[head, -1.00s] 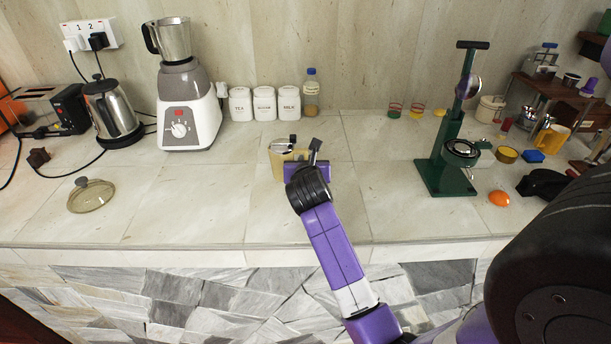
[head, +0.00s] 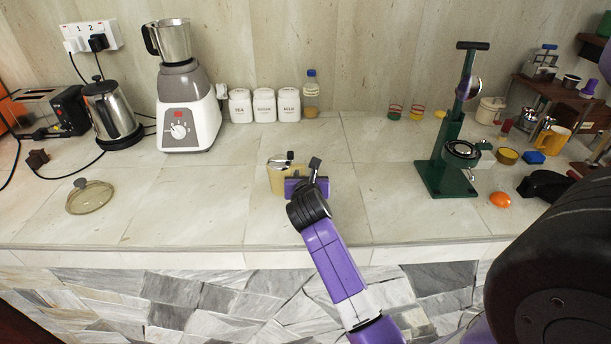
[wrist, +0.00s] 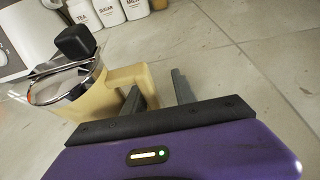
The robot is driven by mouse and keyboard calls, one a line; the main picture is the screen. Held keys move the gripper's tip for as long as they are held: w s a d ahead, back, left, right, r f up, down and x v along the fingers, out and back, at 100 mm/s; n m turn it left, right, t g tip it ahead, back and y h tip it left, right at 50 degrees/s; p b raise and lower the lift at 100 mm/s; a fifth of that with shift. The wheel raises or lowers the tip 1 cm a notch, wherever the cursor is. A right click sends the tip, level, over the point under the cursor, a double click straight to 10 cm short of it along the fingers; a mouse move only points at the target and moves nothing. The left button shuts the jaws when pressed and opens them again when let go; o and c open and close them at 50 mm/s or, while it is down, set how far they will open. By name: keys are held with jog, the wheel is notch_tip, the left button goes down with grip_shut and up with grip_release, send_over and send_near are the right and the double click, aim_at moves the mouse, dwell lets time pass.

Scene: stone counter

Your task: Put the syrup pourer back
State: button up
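The syrup pourer is a cream-yellow jug (head: 276,181) with a shiny metal top and a dark knob. It appears upright on the counter, left of my gripper in the head view. In the wrist view the jug (wrist: 88,98) is at the left, its handle reaching toward my fingers. My gripper (wrist: 160,92) has its two fingers apart. The left finger overlaps the handle, and a gap shows between the handle and the right finger. In the head view my purple gripper (head: 306,184) is beside the jug and partly hides the handle side.
A blender (head: 190,120), kettle (head: 112,112) and toaster (head: 48,112) stand at the back left. White canisters (head: 264,106) and a bottle (head: 311,95) line the wall. A glass lid (head: 90,198) lies left; a green press (head: 448,155) stands right. Counter between jug and press is clear.

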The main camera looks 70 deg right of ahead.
jog(key=shift+r, duration=0.1)
jog(key=v, duration=1.2)
jog(key=shift+s+p, duration=0.1)
jog(key=shift+p, duration=0.25)
